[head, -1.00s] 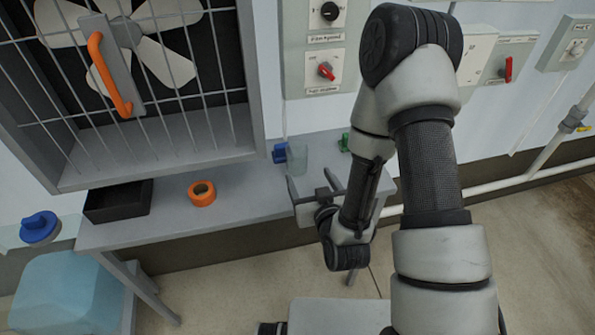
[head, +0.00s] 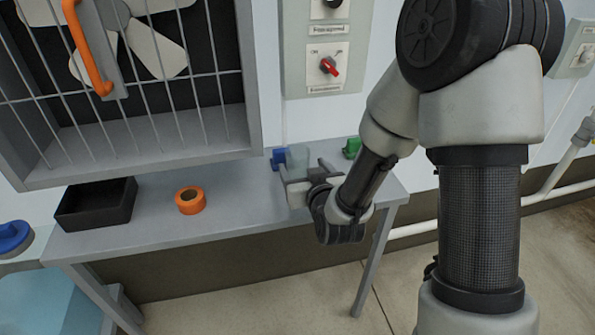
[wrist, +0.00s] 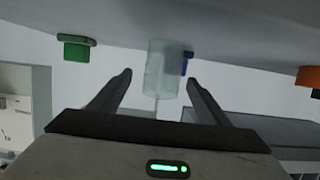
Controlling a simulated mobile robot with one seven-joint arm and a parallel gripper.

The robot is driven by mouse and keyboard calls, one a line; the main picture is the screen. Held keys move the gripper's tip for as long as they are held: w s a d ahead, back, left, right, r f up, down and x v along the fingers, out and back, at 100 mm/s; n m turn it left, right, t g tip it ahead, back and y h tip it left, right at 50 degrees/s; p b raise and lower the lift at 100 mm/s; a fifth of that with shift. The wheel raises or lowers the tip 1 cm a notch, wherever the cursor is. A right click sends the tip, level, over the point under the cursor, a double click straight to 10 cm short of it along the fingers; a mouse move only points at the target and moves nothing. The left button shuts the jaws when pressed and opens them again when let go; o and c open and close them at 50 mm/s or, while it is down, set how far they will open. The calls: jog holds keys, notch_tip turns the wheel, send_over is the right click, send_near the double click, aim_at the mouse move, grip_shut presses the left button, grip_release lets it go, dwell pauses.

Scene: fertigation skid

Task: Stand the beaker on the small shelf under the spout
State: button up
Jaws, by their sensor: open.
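The beaker (head: 298,157) is a pale, translucent cup at the back of the grey bench, right beside a blue fitting. My gripper (head: 304,171) is in front of it with its fingers apart, pointing toward the wall. In the wrist view, where the bench appears at the top, the beaker (wrist: 162,70) shows between and beyond the open fingertips (wrist: 158,80). I cannot tell how far it reaches in between them; neither finger clearly touches it. I cannot clearly make out the small shelf or the spout.
The grey bench (head: 240,205) carries a blue fitting (head: 279,157), a green fitting (head: 351,147), an orange tape roll (head: 190,200) and a black tray (head: 97,204). A barred fan box (head: 150,160) overhangs its left part. A switch panel (head: 322,55) is on the wall above.

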aim_at(295, 157)
jog(key=x, duration=0.5)
jog(key=shift+a+f+b, duration=0.1)
jog(key=shift+a+b, duration=0.15)
jog(key=shift+b, duration=0.1)
jog(key=c, duration=1.1)
